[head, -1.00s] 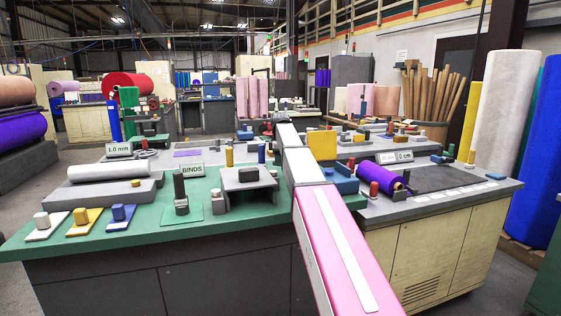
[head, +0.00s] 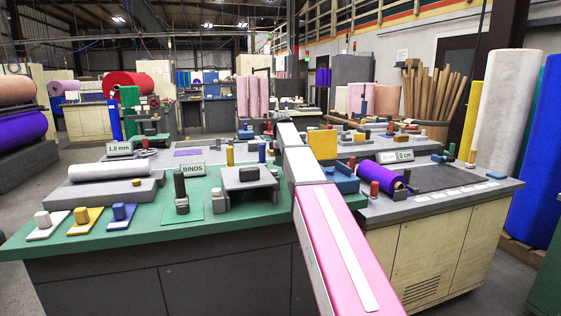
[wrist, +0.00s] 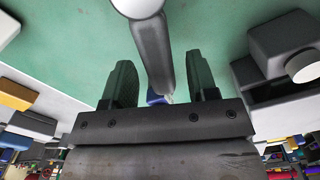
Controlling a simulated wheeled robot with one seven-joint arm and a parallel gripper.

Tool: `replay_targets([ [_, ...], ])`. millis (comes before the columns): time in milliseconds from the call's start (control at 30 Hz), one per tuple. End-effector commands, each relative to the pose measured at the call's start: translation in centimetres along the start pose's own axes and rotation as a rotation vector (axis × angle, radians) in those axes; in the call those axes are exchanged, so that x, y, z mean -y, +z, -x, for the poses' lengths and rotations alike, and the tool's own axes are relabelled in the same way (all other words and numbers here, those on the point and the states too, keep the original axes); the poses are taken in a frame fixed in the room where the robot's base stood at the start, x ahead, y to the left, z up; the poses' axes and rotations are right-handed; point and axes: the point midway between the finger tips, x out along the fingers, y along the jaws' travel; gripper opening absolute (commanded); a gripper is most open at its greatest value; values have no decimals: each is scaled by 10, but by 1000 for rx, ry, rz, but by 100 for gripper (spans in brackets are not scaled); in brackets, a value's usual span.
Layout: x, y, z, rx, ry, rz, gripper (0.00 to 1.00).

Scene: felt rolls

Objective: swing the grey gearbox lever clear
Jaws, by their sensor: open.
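In the wrist view a dark grey bar (wrist: 152,50) with a white round end runs down between the two black fingers of my gripper (wrist: 161,66). It looks like the grey lever, but no gearbox can be made out clearly around it. The fingers are apart, one on each side of the bar, with a gap showing on both sides. A small blue piece (wrist: 155,97) shows behind the bar's lower end. In the head view I cannot make out the gripper or the lever; my pink arm reaches over the benches and covers that area.
In the wrist view a grey block (wrist: 284,38) with a white round end stands close at the right, and a yellow block (wrist: 15,95) lies at the left. In the head view the green bench (head: 105,225) holds a white roll (head: 110,170) and several small fixtures.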

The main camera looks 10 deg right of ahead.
Motion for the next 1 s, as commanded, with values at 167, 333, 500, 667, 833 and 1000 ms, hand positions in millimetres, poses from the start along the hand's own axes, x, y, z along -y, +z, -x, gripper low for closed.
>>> replay_targets([
  [167, -1, 0, 16, 0, 2, 0, 53],
  [333, -2, 0, 48, -1, 3, 0, 53],
  [500, -2, 0, 79, 0, 2, 0, 53],
  [667, -1, 0, 98, 0, 1, 0, 53],
  [833, 0, 0, 107, 0, 0, 0, 53],
  [1000, 0, 0, 108, 0, 0, 0, 53],
])
